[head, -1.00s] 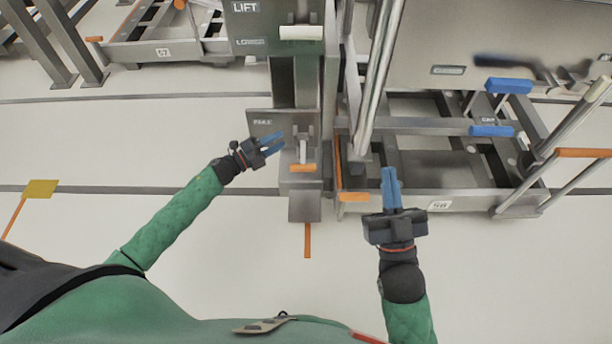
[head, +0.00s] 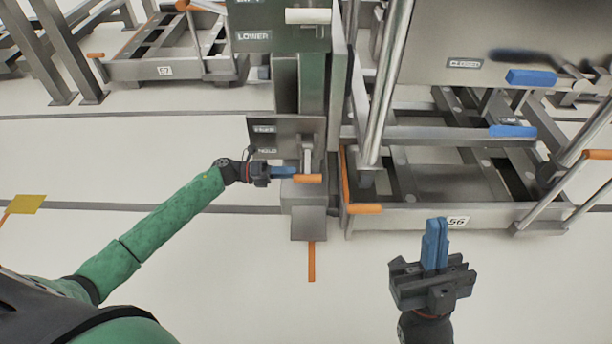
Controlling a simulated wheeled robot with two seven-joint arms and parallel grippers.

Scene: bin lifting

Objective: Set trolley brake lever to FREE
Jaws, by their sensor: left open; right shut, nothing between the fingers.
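A lever with a pale stem and an orange grip (head: 308,178) stands at a grey plate (head: 287,133) low on the green column. The plate has two small labels; the lower seems to read HOLD, the upper is too blurred to be sure. The orange grip sits low, below both labels. My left gripper (head: 291,171) is open, its blue fingers pointing right, with the tips right beside the lever's stem and grip. I cannot tell whether they touch. My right gripper (head: 436,222) is shut and empty, over the floor in front of the trolley (head: 410,219).
An orange-tipped pedal or bar (head: 311,262) sticks out below the lever. An orange handle (head: 362,208) is at the trolley's left corner. A panel marked LOWER (head: 280,25) is above, and another trolley (head: 165,68) stands at the back left. The front floor is clear.

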